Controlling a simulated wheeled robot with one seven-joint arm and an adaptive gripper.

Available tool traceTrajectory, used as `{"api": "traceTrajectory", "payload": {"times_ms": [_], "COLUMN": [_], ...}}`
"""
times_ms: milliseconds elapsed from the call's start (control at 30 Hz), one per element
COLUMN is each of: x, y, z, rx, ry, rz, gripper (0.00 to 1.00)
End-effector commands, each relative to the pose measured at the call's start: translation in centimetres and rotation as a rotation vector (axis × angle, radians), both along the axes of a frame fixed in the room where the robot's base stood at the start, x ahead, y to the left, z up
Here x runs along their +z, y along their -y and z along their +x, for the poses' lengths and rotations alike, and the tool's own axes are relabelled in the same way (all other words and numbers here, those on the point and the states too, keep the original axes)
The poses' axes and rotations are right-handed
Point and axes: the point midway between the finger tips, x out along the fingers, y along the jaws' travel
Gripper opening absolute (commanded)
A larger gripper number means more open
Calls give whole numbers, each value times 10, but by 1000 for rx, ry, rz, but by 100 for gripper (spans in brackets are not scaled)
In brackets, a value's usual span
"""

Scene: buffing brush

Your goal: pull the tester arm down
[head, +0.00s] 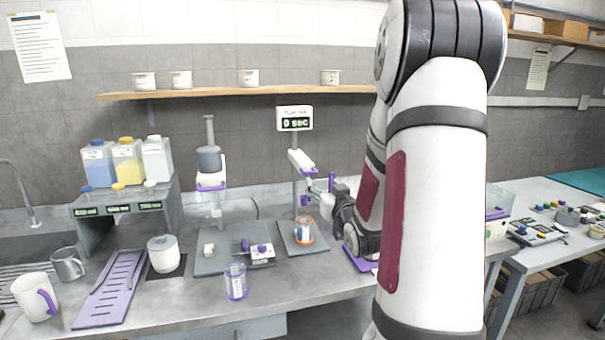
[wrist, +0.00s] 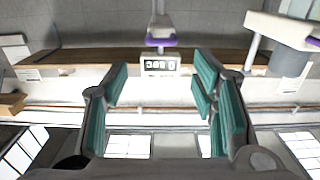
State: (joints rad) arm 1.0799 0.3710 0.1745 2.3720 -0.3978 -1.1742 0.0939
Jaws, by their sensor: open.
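The tester arm (head: 300,161) is white with a purple edge and reaches out from an upright post, raised below a small display reading "0 sec" (head: 295,118). A white, orange and blue item (head: 304,230) stands on the tester's grey base (head: 291,246). My gripper (head: 321,188) is just right of the post, below the tester arm; contact cannot be told. In the wrist view, which is upside down, my open gripper (wrist: 160,78) has teal pads with nothing visible between them. The tester arm's purple-edged end (wrist: 161,40) and the display (wrist: 160,65) show beyond the fingers.
A second stand (head: 210,160) with a grey cylinder is to the left. A clear purple-marked cup (head: 236,282) and a grey device with purple knobs (head: 254,251) are on the bench in front. A wooden shelf (head: 215,92) with small pots runs above. The front bench has some bare room.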

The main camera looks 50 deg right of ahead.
Motion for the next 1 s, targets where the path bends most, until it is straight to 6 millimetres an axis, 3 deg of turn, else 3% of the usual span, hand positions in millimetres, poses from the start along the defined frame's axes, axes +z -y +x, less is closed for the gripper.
{"api": "traceTrajectory", "payload": {"times_ms": [500,700,1000], "x": [0,0,0], "y": [50,59,61], "z": [83,99,102], "rx": [1,1,1], "ry": [0,-1,-1], "rz": [2,1,1], "gripper": [53,53,53]}}
